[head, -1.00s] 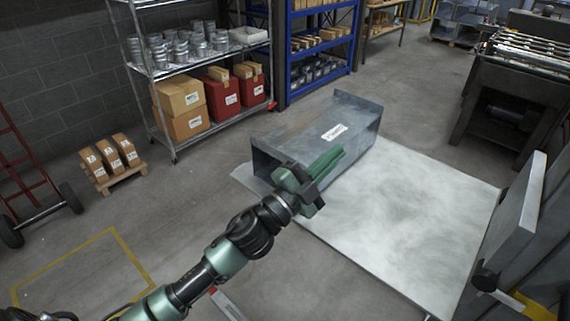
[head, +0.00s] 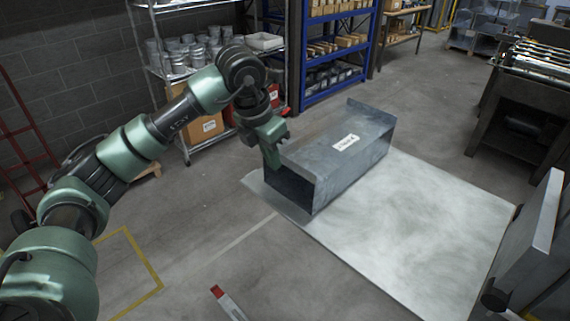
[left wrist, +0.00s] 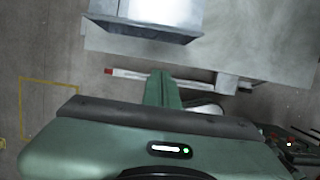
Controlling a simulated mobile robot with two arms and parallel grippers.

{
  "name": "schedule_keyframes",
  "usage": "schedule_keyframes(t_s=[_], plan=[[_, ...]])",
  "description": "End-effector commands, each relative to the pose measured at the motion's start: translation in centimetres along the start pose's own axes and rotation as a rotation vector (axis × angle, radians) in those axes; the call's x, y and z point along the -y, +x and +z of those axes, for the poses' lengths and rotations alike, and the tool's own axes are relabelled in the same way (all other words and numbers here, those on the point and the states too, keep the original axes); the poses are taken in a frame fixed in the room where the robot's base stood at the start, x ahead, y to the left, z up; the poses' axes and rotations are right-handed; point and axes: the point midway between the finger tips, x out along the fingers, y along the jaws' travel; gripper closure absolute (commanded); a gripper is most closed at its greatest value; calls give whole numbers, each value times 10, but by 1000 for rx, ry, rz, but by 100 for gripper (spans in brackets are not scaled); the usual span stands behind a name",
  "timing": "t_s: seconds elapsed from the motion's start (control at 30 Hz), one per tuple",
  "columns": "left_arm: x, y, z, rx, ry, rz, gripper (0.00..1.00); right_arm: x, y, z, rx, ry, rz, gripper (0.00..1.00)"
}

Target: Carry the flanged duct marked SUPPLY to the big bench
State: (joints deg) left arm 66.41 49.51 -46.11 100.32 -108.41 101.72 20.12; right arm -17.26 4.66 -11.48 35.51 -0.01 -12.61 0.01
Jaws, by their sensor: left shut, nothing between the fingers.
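A grey sheet-metal duct (head: 345,165) with flanged ends lies on a pale flat metal surface (head: 410,225), its open end facing the near left. A white label (head: 347,142) is on its top; the lettering is too small to read surely. My left gripper (head: 274,157) is shut and empty at the upper left corner of the open end; I cannot tell whether it touches. In the left wrist view the shut fingers (left wrist: 163,88) point toward the duct (left wrist: 155,18), with a gap in the picture between them. My right gripper is not in view.
A wire shelf (head: 215,62) with tins and a blue rack (head: 335,50) stand behind. A dark machine (head: 520,110) stands at the right, an upright grey plate (head: 535,225) nearer. A red-tipped bar (head: 228,303) lies in front. Floor left of the duct is clear.

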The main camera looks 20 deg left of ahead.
Motion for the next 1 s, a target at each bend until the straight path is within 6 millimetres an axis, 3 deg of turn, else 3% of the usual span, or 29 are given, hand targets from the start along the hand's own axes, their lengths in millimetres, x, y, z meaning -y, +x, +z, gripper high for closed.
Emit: schedule_keyframes(t_s=[0.43, 0.63, 1.0], plan=[[3, 89, 0, -5, 2, -7, 100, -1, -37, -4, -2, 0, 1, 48], [3, 95, 30, 1, 3, -8, 100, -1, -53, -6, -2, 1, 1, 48], [2, 101, 39, 1, 3, -6, 100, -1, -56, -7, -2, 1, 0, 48]])
